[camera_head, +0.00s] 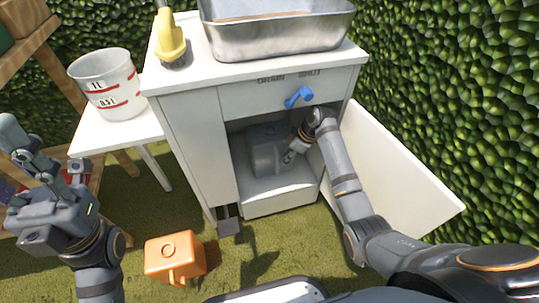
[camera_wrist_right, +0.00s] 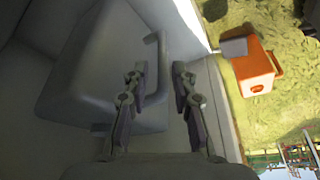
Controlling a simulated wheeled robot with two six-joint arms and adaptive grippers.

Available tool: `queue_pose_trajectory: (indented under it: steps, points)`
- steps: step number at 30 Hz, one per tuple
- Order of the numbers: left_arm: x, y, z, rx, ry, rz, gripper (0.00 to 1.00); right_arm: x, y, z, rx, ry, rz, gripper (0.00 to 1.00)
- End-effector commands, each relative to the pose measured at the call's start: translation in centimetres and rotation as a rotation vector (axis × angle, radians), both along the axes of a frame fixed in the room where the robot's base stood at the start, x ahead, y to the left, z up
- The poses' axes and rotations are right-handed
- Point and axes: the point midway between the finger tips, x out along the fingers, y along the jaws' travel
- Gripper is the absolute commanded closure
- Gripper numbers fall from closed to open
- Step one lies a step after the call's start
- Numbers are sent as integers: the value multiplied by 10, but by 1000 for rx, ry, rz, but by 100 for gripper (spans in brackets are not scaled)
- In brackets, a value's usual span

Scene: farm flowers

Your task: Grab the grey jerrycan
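The grey jerrycan (camera_head: 266,150) stands inside the open cabinet under the sink, towards the left of the compartment. In the right wrist view, the jerrycan (camera_wrist_right: 95,70) fills the left side, with its handle (camera_wrist_right: 162,62) facing my gripper. My right gripper (camera_head: 290,156) reaches into the cabinet beside the jerrycan. In the wrist view, the right gripper (camera_wrist_right: 160,78) has its two fingers apart, with the handle showing between them; I cannot tell if either touches it. My left gripper (camera_head: 42,150) is raised at the far left, fingers apart and empty.
An orange jerrycan (camera_head: 175,258) stands on the grass in front. The open cabinet door (camera_head: 390,170) is right of my right arm. A blue valve handle (camera_head: 298,97) sits above the opening. A marked bucket (camera_head: 107,85) stands on a white side table (camera_head: 118,137). A hedge (camera_head: 450,90) borders the right.

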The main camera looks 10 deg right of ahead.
Motion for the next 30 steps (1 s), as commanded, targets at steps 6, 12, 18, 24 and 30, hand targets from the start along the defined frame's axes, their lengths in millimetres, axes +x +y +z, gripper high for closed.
queue_pose_trajectory:
  steps: [6, 12, 18, 24, 30]
  points:
    - [0, 0, -11, 0, 0, 5, 60, 2, 5, -15, 2, 3, 0, 74]
    - [1, 0, -15, 1, 1, 10, 60, 4, 8, -23, 0, 2, -1, 74]
    - [2, -1, -42, 4, 2, 23, 60, 6, 16, -52, 1, 2, -1, 74]
    - [4, -3, -59, 11, 10, 35, 60, 11, 25, -72, 0, 2, -1, 74]
    - [4, -3, -55, 11, 8, 34, 60, 11, 25, -70, 0, 1, -2, 77]
